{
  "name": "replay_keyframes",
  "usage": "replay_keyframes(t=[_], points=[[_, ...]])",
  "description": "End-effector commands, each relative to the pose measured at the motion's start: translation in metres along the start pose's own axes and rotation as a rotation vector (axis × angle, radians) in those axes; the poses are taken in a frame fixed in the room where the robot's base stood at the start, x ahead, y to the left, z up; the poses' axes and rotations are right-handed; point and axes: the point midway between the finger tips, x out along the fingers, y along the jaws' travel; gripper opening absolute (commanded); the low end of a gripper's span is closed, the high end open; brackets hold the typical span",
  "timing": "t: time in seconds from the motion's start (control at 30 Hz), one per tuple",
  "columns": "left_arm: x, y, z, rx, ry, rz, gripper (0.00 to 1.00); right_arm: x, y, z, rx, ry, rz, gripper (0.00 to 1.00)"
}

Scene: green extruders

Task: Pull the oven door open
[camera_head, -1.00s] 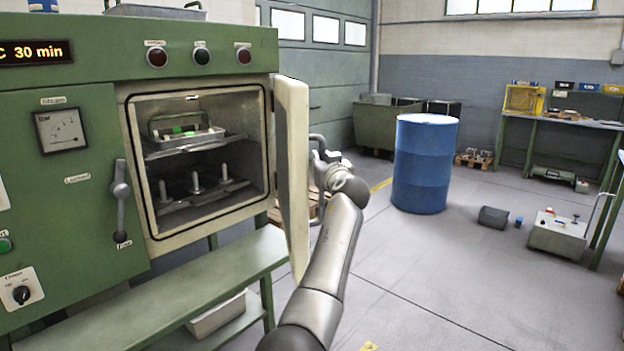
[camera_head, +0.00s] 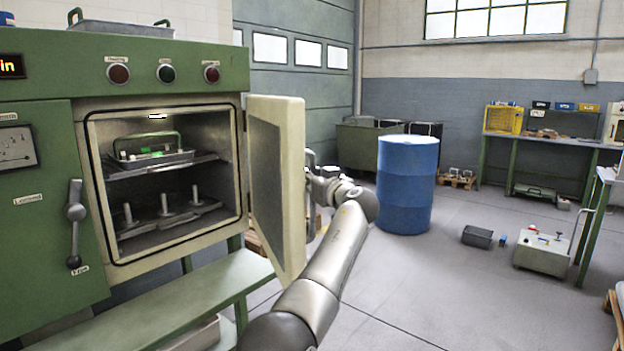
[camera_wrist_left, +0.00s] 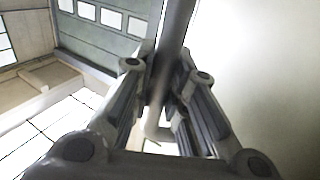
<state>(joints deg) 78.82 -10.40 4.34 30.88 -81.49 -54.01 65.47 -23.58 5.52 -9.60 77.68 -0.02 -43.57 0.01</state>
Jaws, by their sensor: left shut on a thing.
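The green oven (camera_head: 130,75) stands at the left with its chamber exposed. Its cream door (camera_head: 290,190) stands swung wide open on the right side of the chamber, its inner grey panel facing left. My left gripper (camera_head: 318,180) is behind the door's outer face, partly hidden by the door's edge. In the left wrist view the gripper's fingers are shut on the door handle (camera_wrist_left: 172,50), a grey bar running between them, with the pale door face (camera_wrist_left: 255,70) at the right. My right gripper is not in view.
Inside the oven, a tray with a green-marked item (camera_head: 150,157) sits on the upper rack and metal pegs stand below. A green bench (camera_head: 190,300) runs under the oven. A blue barrel (camera_head: 407,185) stands beyond my arm.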

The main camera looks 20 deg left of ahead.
Motion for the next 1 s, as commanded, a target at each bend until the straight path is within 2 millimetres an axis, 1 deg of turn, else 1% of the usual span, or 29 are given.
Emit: replay_keyframes(t=[0.03,0.53,0.57,0.7,1.0], points=[[-0.0016,0.0026,0.0069,0.005,-0.009,0.002,0.00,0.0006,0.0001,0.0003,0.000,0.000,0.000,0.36],[-0.0020,0.0029,0.0064,0.005,-0.007,0.000,0.00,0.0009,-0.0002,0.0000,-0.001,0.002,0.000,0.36],[-0.0020,0.0029,0.0064,0.005,-0.007,0.000,0.18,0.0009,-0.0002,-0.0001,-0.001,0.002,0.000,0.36],[-0.0015,0.0021,0.0045,0.004,-0.004,-0.001,0.36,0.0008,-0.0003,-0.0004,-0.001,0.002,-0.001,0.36],[-0.0009,0.0007,0.0014,0.002,0.000,-0.004,0.37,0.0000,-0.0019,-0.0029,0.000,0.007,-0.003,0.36]])
